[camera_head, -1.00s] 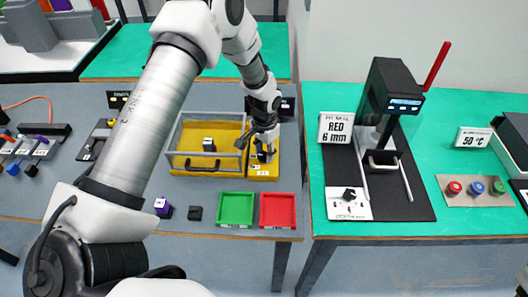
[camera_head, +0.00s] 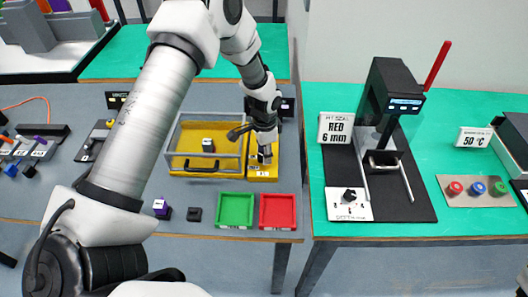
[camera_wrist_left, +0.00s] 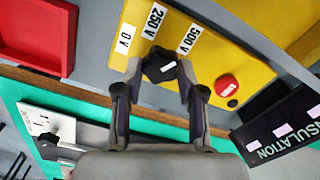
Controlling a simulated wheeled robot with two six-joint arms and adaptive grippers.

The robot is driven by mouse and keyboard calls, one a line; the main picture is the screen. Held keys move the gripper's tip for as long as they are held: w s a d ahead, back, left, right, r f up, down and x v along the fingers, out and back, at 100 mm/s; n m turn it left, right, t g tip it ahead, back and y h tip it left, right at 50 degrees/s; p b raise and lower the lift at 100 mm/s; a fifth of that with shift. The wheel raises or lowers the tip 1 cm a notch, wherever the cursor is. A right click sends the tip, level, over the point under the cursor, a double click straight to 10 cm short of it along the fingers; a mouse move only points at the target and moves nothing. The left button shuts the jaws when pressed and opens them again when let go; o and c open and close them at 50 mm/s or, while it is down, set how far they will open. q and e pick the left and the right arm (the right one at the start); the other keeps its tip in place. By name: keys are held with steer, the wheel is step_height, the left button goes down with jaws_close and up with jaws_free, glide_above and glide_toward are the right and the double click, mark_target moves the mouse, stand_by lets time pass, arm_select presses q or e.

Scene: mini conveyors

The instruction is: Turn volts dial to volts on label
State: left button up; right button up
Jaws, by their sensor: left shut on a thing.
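The volts dial (camera_wrist_left: 158,68) is a black knob with a short white mark, on a yellow panel (camera_wrist_left: 190,68) in the left wrist view. White labels 0 V (camera_wrist_left: 125,39), 250 V (camera_wrist_left: 154,21) and 500 V (camera_wrist_left: 189,40) stand around it. I cannot tell for certain which label the mark points to. My left gripper (camera_wrist_left: 157,82) has its fingers on both sides of the dial and is shut on it. In the head view, my left gripper (camera_head: 263,150) is over the yellow unit (camera_head: 263,173), largely hiding the dial. My right gripper is not in view.
A red button (camera_wrist_left: 227,86) sits beside the dial. A black INSULATION sign (camera_wrist_left: 282,128) is close to the right finger. A clear-lidded yellow box (camera_head: 178,163) stands left of the unit; green (camera_head: 235,210) and red (camera_head: 277,211) trays lie in front.

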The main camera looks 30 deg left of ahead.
arm_select(q)
steer(key=shift+s+f, duration=0.1)
steer(key=o, duration=1.1)
steer(key=shift+o, duration=0.2)
step_height(320, 180, up, 12)
steer(key=shift+w, duration=0.2)
steer(key=shift+d, duration=0.1)
